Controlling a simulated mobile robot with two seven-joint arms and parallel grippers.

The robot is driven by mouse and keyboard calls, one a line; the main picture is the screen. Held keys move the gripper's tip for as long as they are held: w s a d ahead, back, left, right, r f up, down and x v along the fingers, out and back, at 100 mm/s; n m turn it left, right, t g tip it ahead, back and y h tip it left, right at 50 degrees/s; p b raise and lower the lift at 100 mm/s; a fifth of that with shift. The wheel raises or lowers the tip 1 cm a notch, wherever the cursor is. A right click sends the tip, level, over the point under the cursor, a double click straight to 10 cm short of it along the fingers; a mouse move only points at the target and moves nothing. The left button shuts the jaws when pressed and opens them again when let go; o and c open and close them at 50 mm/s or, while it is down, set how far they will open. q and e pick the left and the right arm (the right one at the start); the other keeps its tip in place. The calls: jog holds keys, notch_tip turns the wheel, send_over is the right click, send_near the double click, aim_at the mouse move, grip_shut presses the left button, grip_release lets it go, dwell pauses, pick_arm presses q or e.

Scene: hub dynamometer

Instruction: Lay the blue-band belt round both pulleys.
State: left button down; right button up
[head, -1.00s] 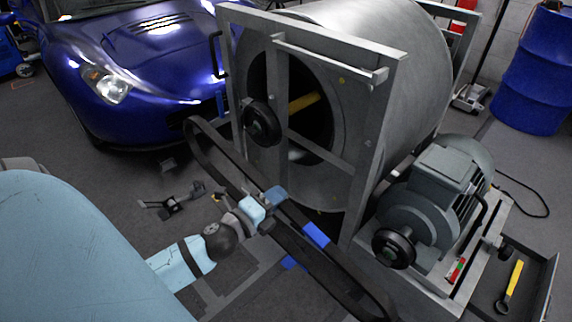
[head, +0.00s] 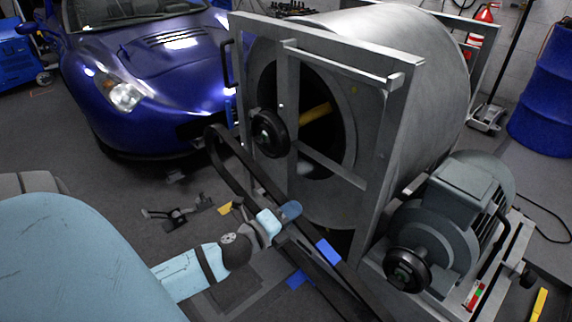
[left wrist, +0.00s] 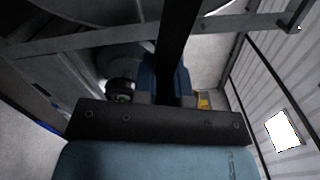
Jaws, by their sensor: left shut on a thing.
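The black belt with its blue band (head: 329,251) hangs as a long slanted loop. My left gripper (head: 288,212) is shut on the belt partway along it. The drum's pulley (head: 269,133) is on the frame's front, right of the belt's upper end. The motor's pulley (head: 407,270) is at lower right. The belt appears to be around neither pulley; its lower end is cut off by the picture edge. In the left wrist view, the belt (left wrist: 176,40) runs up between the blue fingers, and a dark pulley (left wrist: 122,90) shows left of them. My right gripper is not in view.
The grey drum (head: 400,60) stands in a metal frame (head: 402,100) close behind the belt. The grey motor (head: 455,205) is at right. A blue car (head: 150,70) is behind, a blue barrel (head: 545,100) at far right. A yellow-handled tool (head: 539,303) lies at lower right.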

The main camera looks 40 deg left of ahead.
pick_arm(q)
jog(key=w+d, duration=0.1)
jog(key=w, duration=1.6)
jog(key=shift+d+p, duration=0.15)
jog(key=shift+p, duration=0.3)
dwell(0.9)
jog(key=shift+f, duration=0.15)
dwell(0.6)
jog(key=c, duration=0.7)
grip_release()
